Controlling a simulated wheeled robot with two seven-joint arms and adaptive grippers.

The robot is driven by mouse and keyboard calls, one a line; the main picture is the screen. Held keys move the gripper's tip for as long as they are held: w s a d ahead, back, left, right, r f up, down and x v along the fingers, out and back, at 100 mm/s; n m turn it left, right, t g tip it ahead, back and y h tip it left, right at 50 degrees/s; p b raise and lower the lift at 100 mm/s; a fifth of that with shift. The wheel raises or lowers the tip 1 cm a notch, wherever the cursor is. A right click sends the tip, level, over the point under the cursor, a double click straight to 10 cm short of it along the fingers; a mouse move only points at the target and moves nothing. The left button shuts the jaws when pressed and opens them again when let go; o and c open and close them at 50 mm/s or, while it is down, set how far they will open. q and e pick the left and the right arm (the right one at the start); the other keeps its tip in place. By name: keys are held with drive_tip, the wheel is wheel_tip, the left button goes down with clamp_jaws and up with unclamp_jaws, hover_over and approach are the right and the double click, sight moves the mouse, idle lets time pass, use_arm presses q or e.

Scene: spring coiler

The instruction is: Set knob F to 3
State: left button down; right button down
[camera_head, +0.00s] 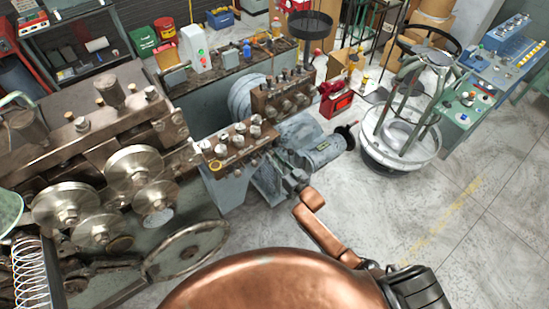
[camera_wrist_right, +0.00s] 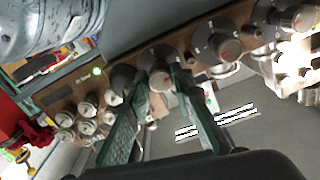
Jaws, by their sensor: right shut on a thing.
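My left gripper is not in view.
A coiling machine with large rollers (camera_head: 133,170) fills the left. Floor (camera_head: 470,225) is clear at right.

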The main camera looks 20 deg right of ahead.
drive_tip(key=shift+f, duration=0.1)
idle(0.4)
drive_tip(key=c, duration=1.7)
unclamp_jaws()
drive_tip(key=v, duration=1.2)
